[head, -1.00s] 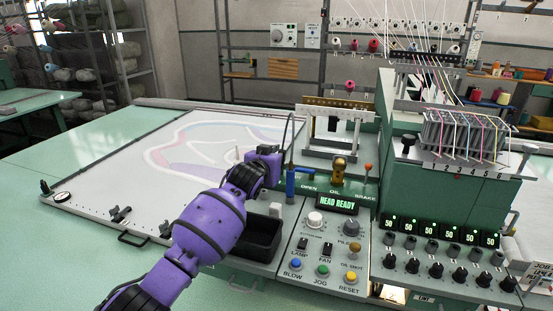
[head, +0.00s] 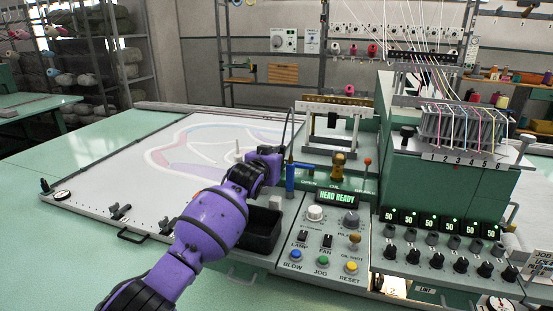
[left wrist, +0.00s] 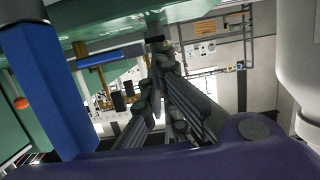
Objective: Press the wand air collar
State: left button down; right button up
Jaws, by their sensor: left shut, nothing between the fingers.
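The wand (head: 290,178) is a slim upright blue piece with a dark hose arching from its top, standing at the left edge of the control console. I cannot pick out its air collar as a separate part. My left arm's purple wrist is just left of the wand in the head view, and it hides the fingers there. In the left wrist view, my left gripper (left wrist: 157,50) is shut and empty, its dark fingers pointing away. The blue wand (left wrist: 52,85) stands large and close at the left of that view, apart from the fingers. My right gripper is out of view.
A black open bin (head: 262,232) sits under my left forearm. The console holds a lit HEAD READY display (head: 338,197), knobs and coloured buttons. A red-tipped brake lever (head: 367,163) and a brass oil fitting (head: 338,165) stand right of the wand. The white tufting frame (head: 110,178) spreads left.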

pick_arm(q)
jog(key=shift+w+f, duration=0.15)
jog(key=shift+w, duration=0.1)
jog(key=shift+r, duration=0.25)
notch_tip(320, 180, up, 6)
jog(key=p, duration=0.3)
jog(key=s+a, duration=0.3)
jog(key=s, duration=0.6)
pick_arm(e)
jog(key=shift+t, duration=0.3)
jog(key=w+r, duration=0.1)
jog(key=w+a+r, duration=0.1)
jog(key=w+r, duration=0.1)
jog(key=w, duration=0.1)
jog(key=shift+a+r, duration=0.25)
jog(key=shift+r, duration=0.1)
pick_arm(q)
jog(key=shift+r, duration=0.1)
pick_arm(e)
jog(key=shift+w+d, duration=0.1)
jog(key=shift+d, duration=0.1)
